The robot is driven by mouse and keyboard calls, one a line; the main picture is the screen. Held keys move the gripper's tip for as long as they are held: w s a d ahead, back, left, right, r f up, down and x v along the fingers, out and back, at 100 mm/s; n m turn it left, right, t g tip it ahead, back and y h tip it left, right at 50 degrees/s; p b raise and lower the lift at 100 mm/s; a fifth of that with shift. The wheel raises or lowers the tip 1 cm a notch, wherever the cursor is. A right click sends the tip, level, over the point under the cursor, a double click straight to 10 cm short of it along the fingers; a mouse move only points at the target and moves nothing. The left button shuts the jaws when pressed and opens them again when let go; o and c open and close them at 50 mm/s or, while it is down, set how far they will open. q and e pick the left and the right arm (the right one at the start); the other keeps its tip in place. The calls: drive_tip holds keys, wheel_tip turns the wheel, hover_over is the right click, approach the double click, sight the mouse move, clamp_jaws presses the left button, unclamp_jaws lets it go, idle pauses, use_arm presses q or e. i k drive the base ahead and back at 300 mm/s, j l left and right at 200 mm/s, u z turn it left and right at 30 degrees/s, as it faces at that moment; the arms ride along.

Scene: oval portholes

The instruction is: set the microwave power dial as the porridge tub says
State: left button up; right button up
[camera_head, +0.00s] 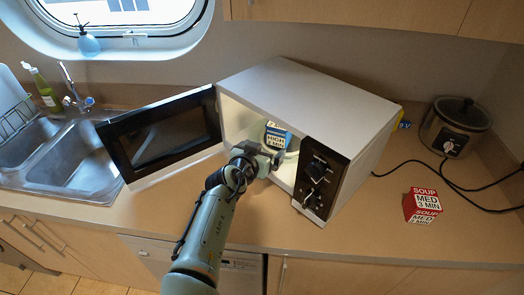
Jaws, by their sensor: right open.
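The microwave (310,90) stands on the counter with its door (160,138) swung open to the left. Its black control panel has an upper dial (319,166) and a lower dial (312,197); their settings are too small to read. A blue and white tub (276,137) is inside the microwave, with a label reading "HIGH 2 MIN"; its top word is not legible, so I cannot tell if it is the porridge. My right gripper (268,160) is open at the microwave's mouth, just in front of the tub. I cannot tell if it touches the tub. My left gripper is out of view.
A red and white box (423,204) marked "SOUP MED 3 MIN" sits on the counter at right. A slow cooker (455,126) with a black cord stands behind it. A yellow object (404,124) shows behind the microwave. The sink (65,165) is at left. The counter's front right is clear.

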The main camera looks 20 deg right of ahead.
sight(315, 171)
drive_tip(key=k+j, duration=0.45)
drive_tip(key=j, duration=0.3)
drive_tip(key=k+j, duration=0.25)
drive_tip(key=j, duration=0.1)
